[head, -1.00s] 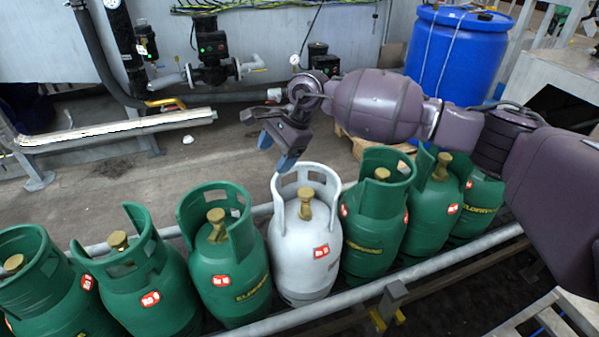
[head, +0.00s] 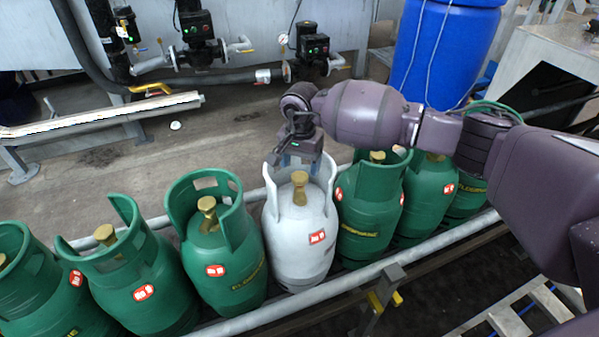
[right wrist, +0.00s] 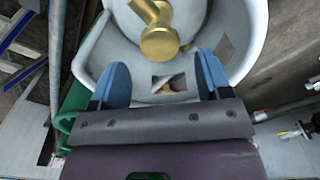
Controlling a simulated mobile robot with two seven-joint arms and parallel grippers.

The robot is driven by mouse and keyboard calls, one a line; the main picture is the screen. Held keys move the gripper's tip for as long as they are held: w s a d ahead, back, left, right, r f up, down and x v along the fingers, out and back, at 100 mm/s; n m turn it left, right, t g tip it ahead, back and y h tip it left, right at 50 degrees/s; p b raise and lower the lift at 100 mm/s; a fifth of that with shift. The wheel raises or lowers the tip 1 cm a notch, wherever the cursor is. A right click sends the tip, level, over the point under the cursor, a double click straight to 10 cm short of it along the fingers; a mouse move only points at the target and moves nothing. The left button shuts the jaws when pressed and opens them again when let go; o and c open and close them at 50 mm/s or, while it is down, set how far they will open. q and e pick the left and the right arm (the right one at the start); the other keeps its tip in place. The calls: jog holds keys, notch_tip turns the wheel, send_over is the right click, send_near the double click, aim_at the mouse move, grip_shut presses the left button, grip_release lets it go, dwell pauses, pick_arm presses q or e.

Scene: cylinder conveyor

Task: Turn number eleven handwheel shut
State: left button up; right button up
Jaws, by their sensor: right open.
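A white gas cylinder (head: 298,245) with a red number label (head: 317,237) stands in the row of green ones; the number is too small to read surely. Its brass handwheel (head: 299,180) sits upright inside the white collar. The handwheel also shows in the right wrist view (right wrist: 160,42), beyond my fingertips. My right gripper (head: 288,162) is at the far rim of that collar, behind the handwheel. In the right wrist view its two blue fingers (right wrist: 162,80) are spread wide, with nothing held between them. My left gripper is not in view.
Several green cylinders with brass valves stand close on both sides, such as the one to the left (head: 222,265). A metal rail (head: 345,283) runs along the front. A blue barrel (head: 445,50) stands behind my right arm. Pipes and valves line the back wall.

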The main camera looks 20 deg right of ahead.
aim_at(300, 175)
jog(key=shift+f, duration=1.65)
jog(key=shift+c, duration=0.3)
jog(key=c, duration=0.9)
